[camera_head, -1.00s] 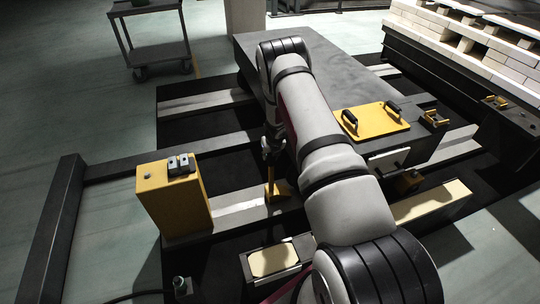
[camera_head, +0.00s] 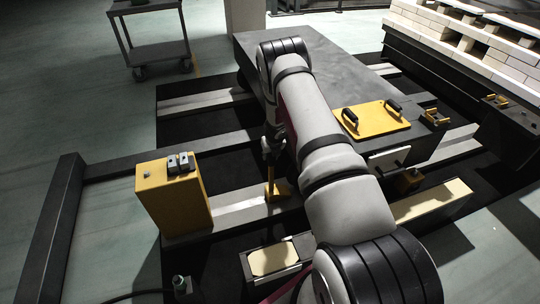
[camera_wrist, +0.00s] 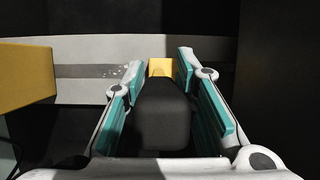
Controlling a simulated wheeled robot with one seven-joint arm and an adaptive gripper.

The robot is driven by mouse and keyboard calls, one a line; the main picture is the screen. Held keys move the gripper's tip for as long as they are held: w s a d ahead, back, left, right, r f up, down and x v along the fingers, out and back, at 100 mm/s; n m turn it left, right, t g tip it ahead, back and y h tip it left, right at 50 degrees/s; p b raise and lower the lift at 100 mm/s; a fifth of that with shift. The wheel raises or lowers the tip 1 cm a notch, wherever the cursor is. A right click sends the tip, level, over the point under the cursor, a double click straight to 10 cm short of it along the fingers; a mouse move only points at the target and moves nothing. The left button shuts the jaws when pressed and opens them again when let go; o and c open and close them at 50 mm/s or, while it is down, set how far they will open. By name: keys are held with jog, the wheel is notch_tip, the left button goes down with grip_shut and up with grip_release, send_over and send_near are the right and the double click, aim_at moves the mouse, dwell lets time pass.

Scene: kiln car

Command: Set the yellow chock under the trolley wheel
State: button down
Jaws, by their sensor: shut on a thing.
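The yellow chock (camera_head: 277,193) is at the pale rail (camera_head: 235,212), left of the dark trolley (camera_head: 350,70); I cannot tell whether it touches the rail. My gripper (camera_head: 272,150) is above it, partly hidden by my arm. In the wrist view, my gripper (camera_wrist: 166,85) is shut on the chock's black handle (camera_wrist: 162,115), between teal pads. The yellow of the chock (camera_wrist: 160,67) shows beyond the handle. The trolley wheel by the chock is not clearly visible; the arm and shadow hide that area.
A yellow box post (camera_head: 175,205) with grey blocks on top stands left of the chock. A yellow plate with black handles (camera_head: 373,122) lies on the trolley. Cream-topped blocks (camera_head: 272,260) lie in front. A small cart (camera_head: 150,45) stands at the back left, with open floor around it.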

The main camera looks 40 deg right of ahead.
jog(key=shift+w+d+r, duration=0.1)
jog(key=shift+w+r, duration=0.05)
jog(key=c, duration=1.2)
grip_release()
jog(key=shift+s+f, duration=0.25)
jog(key=shift+f, duration=0.1)
jog(key=shift+r, duration=0.1)
jog(key=shift+r, duration=0.35)
jog(key=shift+p+v, duration=0.75)
jog(key=shift+v, duration=2.85)
jog(key=shift+r, duration=0.1)
